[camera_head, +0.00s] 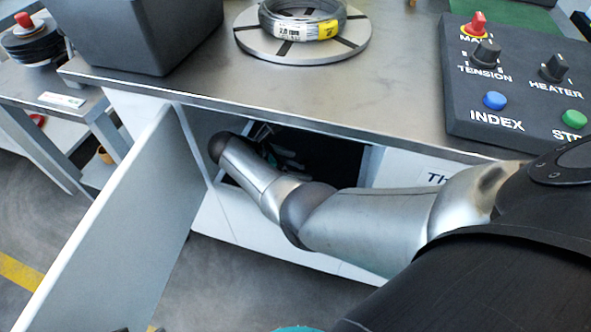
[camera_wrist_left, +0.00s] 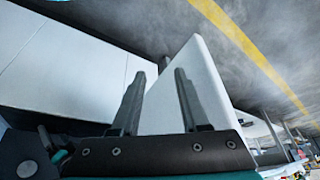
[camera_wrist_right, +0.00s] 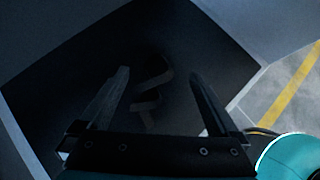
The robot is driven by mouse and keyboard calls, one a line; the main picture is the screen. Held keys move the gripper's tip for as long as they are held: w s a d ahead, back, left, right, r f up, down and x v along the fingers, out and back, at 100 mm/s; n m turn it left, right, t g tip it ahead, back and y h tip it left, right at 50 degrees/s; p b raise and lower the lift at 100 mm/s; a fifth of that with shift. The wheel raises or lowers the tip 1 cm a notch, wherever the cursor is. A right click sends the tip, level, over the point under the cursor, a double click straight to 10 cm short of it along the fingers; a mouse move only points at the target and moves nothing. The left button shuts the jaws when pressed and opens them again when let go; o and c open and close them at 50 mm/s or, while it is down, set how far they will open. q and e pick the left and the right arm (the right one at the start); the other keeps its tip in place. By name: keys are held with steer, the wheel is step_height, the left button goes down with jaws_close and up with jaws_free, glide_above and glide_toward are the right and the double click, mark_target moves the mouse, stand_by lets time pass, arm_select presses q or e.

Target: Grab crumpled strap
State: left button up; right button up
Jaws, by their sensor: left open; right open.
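The cabinet compartment (camera_head: 335,152) under the bench is open and dark inside. My right arm reaches into it, and my right gripper (camera_wrist_right: 160,76) is open with nothing between its fingers. In the right wrist view, a dim, bent strip that looks like the crumpled strap (camera_wrist_right: 154,78) lies in the compartment, ahead of and between the fingers, apart from them as far as I can tell. Its full outline is lost in shadow. In the head view my arm hides much of the opening. My left gripper (camera_wrist_left: 157,82) is open and empty, with the white cabinet door behind its fingers.
The cabinet door (camera_head: 115,225) stands swung open at the left. On the bench top are a wire coil (camera_head: 302,24) on a round turntable (camera_head: 262,45), a dark bin (camera_head: 140,35) and a control panel (camera_head: 515,85). The compartment walls lie close around my right gripper.

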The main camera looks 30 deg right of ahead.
steer(key=shift+d+f, duration=0.35)
steer(key=shift+d, duration=0.05)
jaws_close()
stand_by(0.6)
